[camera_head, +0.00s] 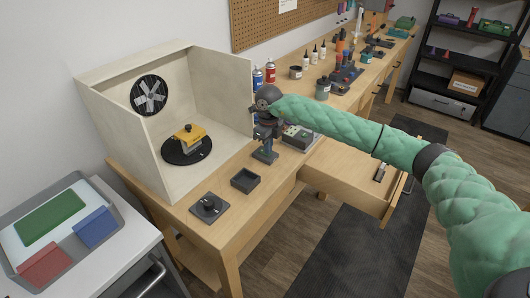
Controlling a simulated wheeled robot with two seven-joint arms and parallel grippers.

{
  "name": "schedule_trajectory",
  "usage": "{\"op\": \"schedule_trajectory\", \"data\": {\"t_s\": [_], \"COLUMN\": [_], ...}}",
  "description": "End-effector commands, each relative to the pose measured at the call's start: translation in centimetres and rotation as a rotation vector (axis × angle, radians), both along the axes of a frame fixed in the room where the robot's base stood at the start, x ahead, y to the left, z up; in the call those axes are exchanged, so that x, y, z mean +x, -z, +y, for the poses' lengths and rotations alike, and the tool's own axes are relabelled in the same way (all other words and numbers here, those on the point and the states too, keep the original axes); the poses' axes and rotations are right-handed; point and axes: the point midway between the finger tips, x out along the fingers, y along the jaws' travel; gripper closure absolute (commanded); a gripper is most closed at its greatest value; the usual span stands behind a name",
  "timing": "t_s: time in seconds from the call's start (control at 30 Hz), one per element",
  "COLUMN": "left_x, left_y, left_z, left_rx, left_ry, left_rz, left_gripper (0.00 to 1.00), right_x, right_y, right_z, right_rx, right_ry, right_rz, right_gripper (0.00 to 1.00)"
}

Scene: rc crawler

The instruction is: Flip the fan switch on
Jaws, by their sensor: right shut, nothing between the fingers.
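My right gripper (264,157) points down over the bench, just right of the booth. It is shut and empty, behind and to the right of the plate and apart from it. My left gripper is not in view.
A small dark open tray (245,180) lies between the plate and my right gripper. A yellow model body (188,136) sits on a black turntable (174,154) in the booth. Spray cans and bottles stand behind my right arm. An open drawer (350,175) juts out at right.

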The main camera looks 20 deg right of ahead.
Motion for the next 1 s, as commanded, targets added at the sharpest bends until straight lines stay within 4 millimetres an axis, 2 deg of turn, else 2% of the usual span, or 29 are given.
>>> {"op": "schedule_trajectory", "data": {"t_s": [0.37,1.0], "left_x": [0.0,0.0], "left_y": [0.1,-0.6], "left_z": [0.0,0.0], "left_rx": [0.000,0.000], "left_ry": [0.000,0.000], "left_rz": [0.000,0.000], "left_gripper": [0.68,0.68], "right_x": [0.0,0.0], "right_y": [0.0,-4.0], "right_z": [0.0,0.0], "right_rx": [0.000,0.001], "right_ry": [0.000,0.000], "right_rz": [0.000,-0.001], "right_gripper": [1.00,1.00]}}
